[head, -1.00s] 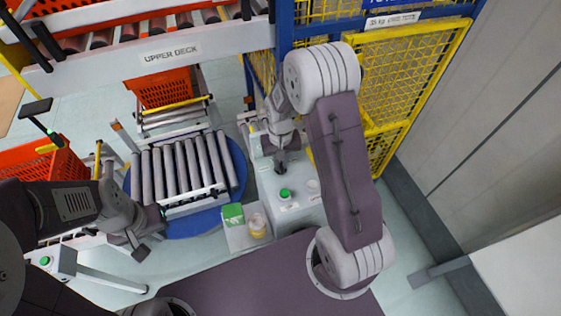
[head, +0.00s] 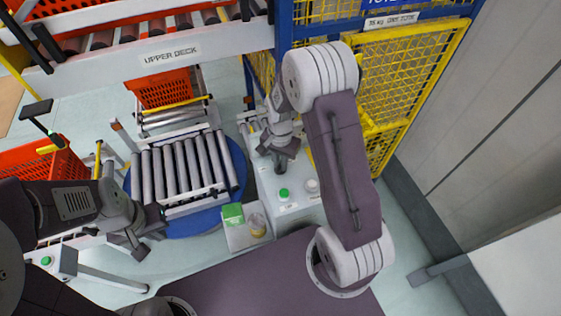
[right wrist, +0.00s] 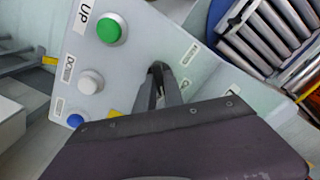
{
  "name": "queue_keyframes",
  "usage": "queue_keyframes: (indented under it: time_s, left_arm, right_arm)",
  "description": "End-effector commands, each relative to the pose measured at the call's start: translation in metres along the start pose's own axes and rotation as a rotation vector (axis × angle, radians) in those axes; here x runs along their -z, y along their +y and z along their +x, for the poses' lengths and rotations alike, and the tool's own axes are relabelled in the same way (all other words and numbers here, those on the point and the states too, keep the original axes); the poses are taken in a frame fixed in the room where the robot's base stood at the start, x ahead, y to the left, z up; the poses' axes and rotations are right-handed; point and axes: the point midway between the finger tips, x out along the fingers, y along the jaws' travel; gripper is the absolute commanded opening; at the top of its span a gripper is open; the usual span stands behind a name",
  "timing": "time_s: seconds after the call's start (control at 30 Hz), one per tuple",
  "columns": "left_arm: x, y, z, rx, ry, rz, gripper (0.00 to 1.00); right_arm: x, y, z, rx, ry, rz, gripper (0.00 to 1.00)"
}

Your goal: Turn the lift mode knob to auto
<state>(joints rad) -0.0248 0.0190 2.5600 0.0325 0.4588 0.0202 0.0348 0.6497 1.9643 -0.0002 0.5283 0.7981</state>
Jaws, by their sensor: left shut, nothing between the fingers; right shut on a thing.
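The grey control box (head: 291,212) stands in the middle of the head view. My right gripper (head: 281,160) points down onto its top, at the far side of the green button. In the right wrist view, the right gripper (right wrist: 160,80) is shut on the lift mode knob at the panel face. The knob is mostly hidden between the dark fingers, so its pointer cannot be read. My left gripper (head: 140,248) is shut and empty at the lower left, away from the box.
On the panel are a green UP button (right wrist: 111,28), a white button (right wrist: 90,82) and a blue button (right wrist: 75,121). A roller turntable (head: 183,165), orange totes (head: 163,88) and a yellow mesh fence (head: 390,90) surround the box.

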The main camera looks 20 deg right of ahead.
Motion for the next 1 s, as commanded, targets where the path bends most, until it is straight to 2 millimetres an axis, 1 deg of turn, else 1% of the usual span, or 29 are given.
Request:
queue_keyframes:
  time_s: [0.53,0.57,0.6,0.63,0.9,1.0]
  left_arm:
    - [0.0001,0.0000,-0.0006,0.000,0.000,0.000,0.00]
    - [0.0001,0.0000,-0.0006,0.000,0.000,0.000,0.00]
    - [0.0001,0.0000,-0.0006,0.000,0.000,0.000,0.00]
    - [0.0001,0.0000,-0.0006,0.000,0.000,0.000,0.00]
    - [0.0000,0.0000,-0.0003,0.000,0.000,0.000,0.00]
    - [-0.0002,0.0000,0.0018,0.000,0.000,0.000,0.00]
  right_arm:
    - [0.0004,-0.0008,-0.0014,0.002,0.001,0.028,0.00]
    - [0.0004,-0.0008,-0.0014,0.002,0.001,0.028,0.16]
    - [0.0005,-0.0009,-0.0014,0.003,0.002,0.028,0.27]
    - [0.0005,-0.0008,-0.0013,0.002,0.001,0.028,0.35]
    - [0.0002,-0.0004,-0.0006,0.001,0.001,0.026,0.35]
    - [0.0006,-0.0009,-0.0062,0.003,0.002,0.026,0.35]
